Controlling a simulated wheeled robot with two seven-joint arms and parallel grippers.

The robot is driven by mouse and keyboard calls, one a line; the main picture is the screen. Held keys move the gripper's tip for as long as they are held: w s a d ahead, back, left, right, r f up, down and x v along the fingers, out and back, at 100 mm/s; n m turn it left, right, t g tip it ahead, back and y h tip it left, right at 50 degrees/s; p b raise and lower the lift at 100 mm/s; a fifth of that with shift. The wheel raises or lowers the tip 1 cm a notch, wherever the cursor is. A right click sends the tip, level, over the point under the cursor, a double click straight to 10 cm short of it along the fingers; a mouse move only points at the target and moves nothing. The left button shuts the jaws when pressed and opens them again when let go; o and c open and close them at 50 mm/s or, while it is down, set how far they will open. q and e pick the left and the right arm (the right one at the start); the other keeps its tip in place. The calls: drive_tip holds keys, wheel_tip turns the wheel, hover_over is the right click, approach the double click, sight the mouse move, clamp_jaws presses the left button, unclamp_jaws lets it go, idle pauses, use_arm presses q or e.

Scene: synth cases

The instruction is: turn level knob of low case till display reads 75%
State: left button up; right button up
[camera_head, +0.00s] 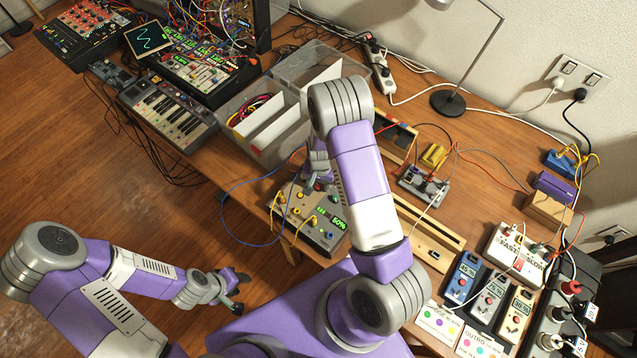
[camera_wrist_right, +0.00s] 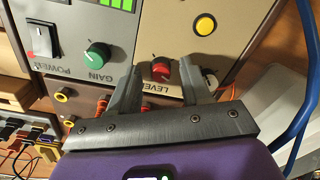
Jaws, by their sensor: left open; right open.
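The low case (camera_head: 300,232) is a beige box near the table's front edge; its green display (camera_head: 340,223) reads 50%. In the right wrist view, its panel (camera_wrist_right: 215,55) appears upside down. The level knob (camera_wrist_right: 161,70) there is red with a light pointer mark, above the word LEVEL. My right gripper (camera_wrist_right: 164,72) is open, one finger on each side of the knob; I cannot tell whether they touch it. My left gripper (camera_head: 238,290) is open and empty, off the table.
On the panel are a green gain knob (camera_wrist_right: 96,56), a power switch (camera_wrist_right: 41,40) and a yellow button (camera_wrist_right: 205,22). A blue cable (camera_head: 232,225) loops left of the case. A clear bin (camera_head: 243,140) stands behind it.

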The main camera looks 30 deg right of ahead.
drive_tip(key=shift+c, duration=0.5)
clamp_jaws()
drive_tip(key=shift+m, duration=0.3)
drive_tip(key=m, duration=0.2)
drive_tip(key=shift+m, duration=0.3)
drive_tip(key=shift+m+p, duration=0.35)
drive_tip(key=shift+m, duration=1.45)
drive_tip(key=shift+o, duration=0.5)
unclamp_jaws()
